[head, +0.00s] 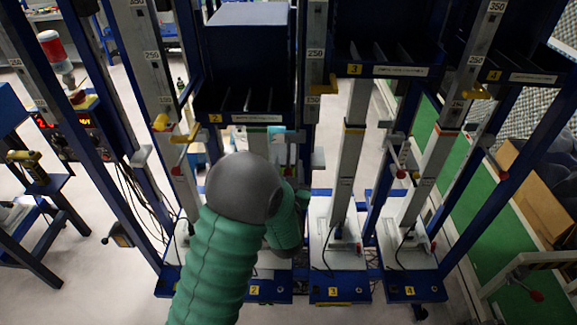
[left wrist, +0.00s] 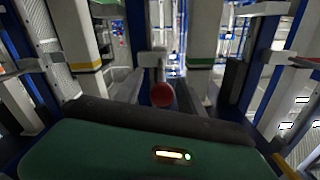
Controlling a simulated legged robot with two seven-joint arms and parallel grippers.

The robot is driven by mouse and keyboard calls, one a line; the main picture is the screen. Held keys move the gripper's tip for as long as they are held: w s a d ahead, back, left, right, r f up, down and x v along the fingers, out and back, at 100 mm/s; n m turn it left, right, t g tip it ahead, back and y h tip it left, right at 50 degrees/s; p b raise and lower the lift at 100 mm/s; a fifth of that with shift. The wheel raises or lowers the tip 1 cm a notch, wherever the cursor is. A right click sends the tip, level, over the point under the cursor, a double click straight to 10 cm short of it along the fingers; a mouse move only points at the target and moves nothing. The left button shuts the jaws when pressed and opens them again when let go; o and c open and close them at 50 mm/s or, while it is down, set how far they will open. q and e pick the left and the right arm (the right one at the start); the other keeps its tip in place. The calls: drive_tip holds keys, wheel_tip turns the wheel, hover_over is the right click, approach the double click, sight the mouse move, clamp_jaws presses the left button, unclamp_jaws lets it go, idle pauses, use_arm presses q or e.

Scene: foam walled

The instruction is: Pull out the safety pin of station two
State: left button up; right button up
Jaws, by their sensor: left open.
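Station two shows in the head view by its yellow "2" shelf label (head: 215,118) and the "2" plate at its base (head: 254,290). In the left wrist view a round red knob (left wrist: 162,95), likely the head of the safety pin, is straight ahead near the middle. The pin shaft cannot be made out. My left gripper (head: 301,196) is at station two's post, mostly behind my green arm in the head view. It is open, with the red knob ahead of it and nothing visibly held. My arm hides the knob in the head view. My right gripper is not in view.
Station three (head: 333,291) and station four (head: 409,290) stand to the right, with grey posts and blue frames close by. Yellow handles (head: 322,89) stick out from the posts. A red-topped signal lamp (head: 52,45) is at left. The shelf bins hang above.

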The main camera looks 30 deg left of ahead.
use_arm(q)
drive_tip(key=shift+s+d, duration=0.1)
drive_tip(key=shift+d, duration=0.05)
drive_tip(key=p+v, duration=1)
drive_tip(key=v, duration=0.6)
drive_tip(key=shift+d, duration=0.25)
drive_tip(key=shift+s+f, duration=0.15)
